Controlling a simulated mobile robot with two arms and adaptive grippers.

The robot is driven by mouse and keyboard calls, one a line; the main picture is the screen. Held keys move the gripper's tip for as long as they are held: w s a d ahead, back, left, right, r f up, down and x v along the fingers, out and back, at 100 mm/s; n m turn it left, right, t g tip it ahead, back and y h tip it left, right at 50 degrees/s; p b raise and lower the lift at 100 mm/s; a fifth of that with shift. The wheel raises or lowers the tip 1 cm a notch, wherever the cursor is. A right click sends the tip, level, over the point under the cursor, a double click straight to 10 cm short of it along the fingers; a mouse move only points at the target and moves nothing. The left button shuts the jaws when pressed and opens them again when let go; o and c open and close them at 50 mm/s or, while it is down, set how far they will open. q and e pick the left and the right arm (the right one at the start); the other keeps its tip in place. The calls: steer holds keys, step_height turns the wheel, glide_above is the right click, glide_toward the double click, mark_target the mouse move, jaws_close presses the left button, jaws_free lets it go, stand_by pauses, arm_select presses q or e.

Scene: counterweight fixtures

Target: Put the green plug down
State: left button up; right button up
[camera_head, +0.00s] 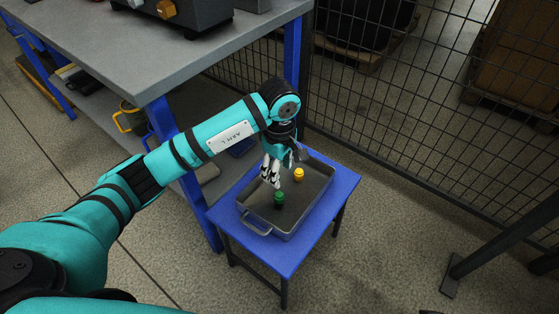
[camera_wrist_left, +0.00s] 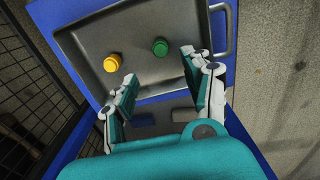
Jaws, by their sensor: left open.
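The green plug (camera_head: 279,199) stands in a grey metal tray (camera_head: 318,180), near the tray's handle end. It also shows in the left wrist view (camera_wrist_left: 160,47), apart from my fingers. A yellow plug (camera_head: 299,174) stands in the same tray, farther back; the left wrist view shows it too (camera_wrist_left: 112,63). My left gripper (camera_head: 271,180) is over the tray beside the green plug. Its fingers are spread in the left wrist view (camera_wrist_left: 160,72) with nothing between them. My right gripper is not in view.
The tray sits on a small blue table (camera_head: 230,216). A grey workbench (camera_head: 130,60) with blue legs stands to the left. A black mesh fence (camera_head: 420,110) runs behind and to the right. Open floor lies in front of the table.

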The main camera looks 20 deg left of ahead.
arm_select(q)
steer(key=s+d+r+n+h, duration=0.1)
steer(key=s+d+r+h, duration=0.3)
steer(key=d, duration=0.5)
steer(key=s+d+r+n+h, duration=0.1)
steer(key=s+d+h, duration=0.1)
steer(key=d+h, duration=0.65)
step_height(320, 180, up, 16)
steer(key=d+n+t+h, duration=0.3)
steer(key=n+t+h, duration=0.5)
steer(key=n, duration=0.4)
steer(key=w+a+f+n+t+y, duration=0.1)
steer(key=w+a+n+t+y, duration=0.2)
steer(key=a+n+t+y, duration=0.65)
steer(key=w+a+f+n+t+y, duration=0.1)
steer(key=w+a+n+t+y, duration=0.35)
steer(key=n, duration=1.05)
steer(key=s+a+f+n+g+y, duration=0.5)
steer(key=a+f+n+g+y, duration=0.2)
steer(key=a+f+n, duration=0.4)
steer(key=s+f+n+g, duration=0.3)
steer(key=s+f+g, duration=0.2)
steer(key=s+f, duration=0.3)
steer(key=s+a+f+n+g, duration=0.1)
steer(key=s+f+n+g, duration=0.2)
steer(key=s, duration=1)
step_height(320, 180, down, 5)
steer(key=g, duration=0.3)
steer(key=shift+s+h, duration=0.35)
